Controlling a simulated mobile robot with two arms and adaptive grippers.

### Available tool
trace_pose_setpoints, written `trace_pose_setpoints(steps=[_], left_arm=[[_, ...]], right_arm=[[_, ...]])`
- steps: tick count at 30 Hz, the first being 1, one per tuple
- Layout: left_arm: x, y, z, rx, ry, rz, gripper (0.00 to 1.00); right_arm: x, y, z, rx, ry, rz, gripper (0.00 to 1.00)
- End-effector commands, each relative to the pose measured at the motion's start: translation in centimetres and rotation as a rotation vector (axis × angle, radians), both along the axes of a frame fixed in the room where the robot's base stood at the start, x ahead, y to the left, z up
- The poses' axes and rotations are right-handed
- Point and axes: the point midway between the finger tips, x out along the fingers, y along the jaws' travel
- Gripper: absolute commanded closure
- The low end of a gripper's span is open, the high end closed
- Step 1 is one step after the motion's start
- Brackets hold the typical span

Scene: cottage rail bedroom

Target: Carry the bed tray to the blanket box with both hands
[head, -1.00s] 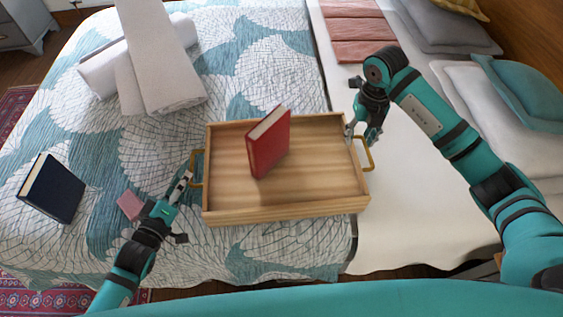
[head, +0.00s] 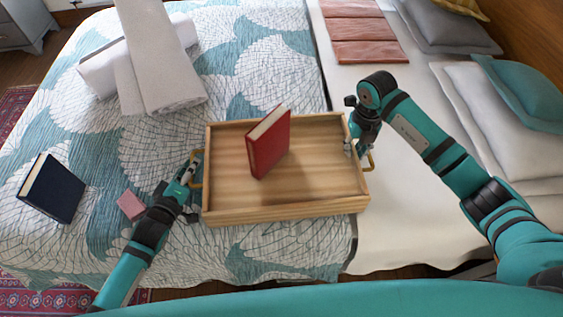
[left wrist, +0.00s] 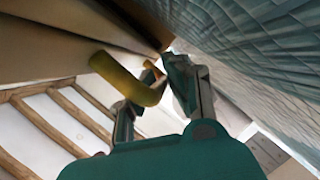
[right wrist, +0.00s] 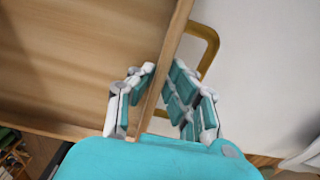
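The bed tray (head: 285,214) is a shallow wooden box with a brass handle at each end, lying on the bed. A red book (head: 268,143) stands tilted in it. My left gripper (head: 188,170) is open at the tray's left handle (head: 197,168); in the left wrist view the handle (left wrist: 130,80) passes close by the fingers (left wrist: 165,72). My right gripper (head: 352,146) is at the tray's right wall. In the right wrist view its fingers (right wrist: 162,68) straddle the wall, with the right handle (right wrist: 211,45) just beyond; contact cannot be told. The blanket box is not recognisable.
A dark blue book (head: 52,188) and a pink block (head: 131,204) lie left of the tray. Rolled white towels (head: 165,60) lie behind it. Pillows (head: 490,110) and a folded pink cloth (head: 362,35) are on the right. White sheet beside the tray is clear.

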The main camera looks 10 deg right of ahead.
Motion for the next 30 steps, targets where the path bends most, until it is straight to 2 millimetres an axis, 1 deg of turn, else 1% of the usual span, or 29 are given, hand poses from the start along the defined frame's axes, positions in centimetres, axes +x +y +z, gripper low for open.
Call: trace_pose_setpoints(steps=[1,2,3,17,18,25,30], left_arm=[[0.0,0.0,0.0,0.0,0.0,0.0,0.96],[0.0,0.0,0.0,0.0,0.0,0.0,1.0],[0.0,0.0,0.0,0.0,0.0,0.0,1.0],[0.0,0.0,0.0,0.0,0.001,0.001,1.0],[0.1,0.0,0.3,-0.001,-0.006,0.0,1.0],[0.1,0.0,0.8,-0.001,-0.006,0.0,1.0],[0.1,0.0,2.1,-0.001,-0.006,0.0,1.0]], right_arm=[[0.0,0.0,0.0,0.0,0.0,0.0,0.96],[0.0,0.0,0.0,0.0,0.0,0.0,0.99],[0.0,0.0,0.0,0.0,0.0,0.0,1.0],[0.0,0.0,0.0,0.0,0.0,0.0,1.0],[0.1,0.0,0.2,0.001,-0.004,0.0,1.0],[0.1,0.0,0.8,0.0,-0.004,-0.001,1.0],[0.1,0.0,2.0,0.0,-0.004,-0.001,1.0]])
